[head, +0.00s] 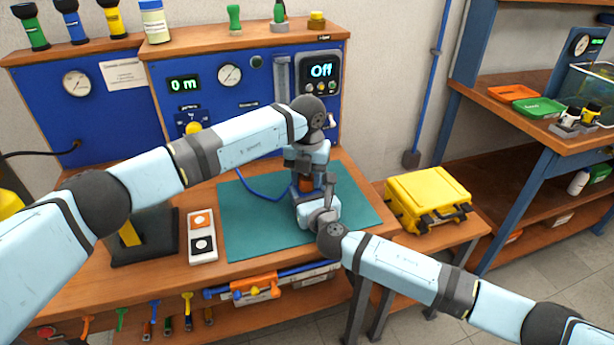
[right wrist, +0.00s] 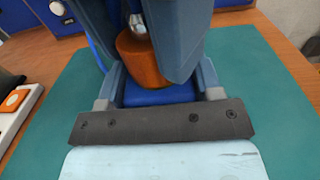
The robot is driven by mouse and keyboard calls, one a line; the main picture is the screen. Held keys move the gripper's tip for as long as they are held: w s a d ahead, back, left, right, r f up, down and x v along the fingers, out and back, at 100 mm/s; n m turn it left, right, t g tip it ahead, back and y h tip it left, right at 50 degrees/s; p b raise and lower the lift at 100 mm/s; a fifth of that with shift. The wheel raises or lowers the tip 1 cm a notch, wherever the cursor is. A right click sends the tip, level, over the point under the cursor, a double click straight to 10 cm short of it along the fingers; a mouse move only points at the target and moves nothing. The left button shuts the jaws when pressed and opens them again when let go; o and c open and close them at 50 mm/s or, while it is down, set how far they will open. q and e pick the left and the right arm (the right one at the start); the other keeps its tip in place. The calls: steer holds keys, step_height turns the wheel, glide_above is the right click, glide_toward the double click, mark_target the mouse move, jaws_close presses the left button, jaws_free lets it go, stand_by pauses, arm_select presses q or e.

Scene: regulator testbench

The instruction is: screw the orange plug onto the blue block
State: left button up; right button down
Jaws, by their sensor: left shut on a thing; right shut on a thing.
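The orange plug (head: 306,185) is over the green mat, between my two grippers; it also shows in the right wrist view (right wrist: 140,65). The blue block (right wrist: 158,97) is directly below the plug in the right wrist view and mostly hidden in the head view. My left gripper (head: 306,176) points down from above and is shut on the orange plug. My right gripper (head: 304,194) reaches in from the front and is shut on the blue block, with its fingers on either side. The plug sits against the block's top; whether threads are engaged cannot be seen.
The green mat (head: 245,225) lies on the wooden bench, with a blue hose (head: 262,188) across it. A blue panel (head: 230,103) rises behind. A yellow case (head: 428,198) is at right.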

arm_select(q)
steer(key=m, duration=0.4)
steer(key=shift+s+d, duration=0.1)
steer(key=m, duration=0.6)
steer(key=o, duration=1.1)
steer(key=shift+s, duration=0.1)
step_height(320, 180, up, 12)
arm_select(e)
steer(key=shift+c, duration=1)
jaws_free()
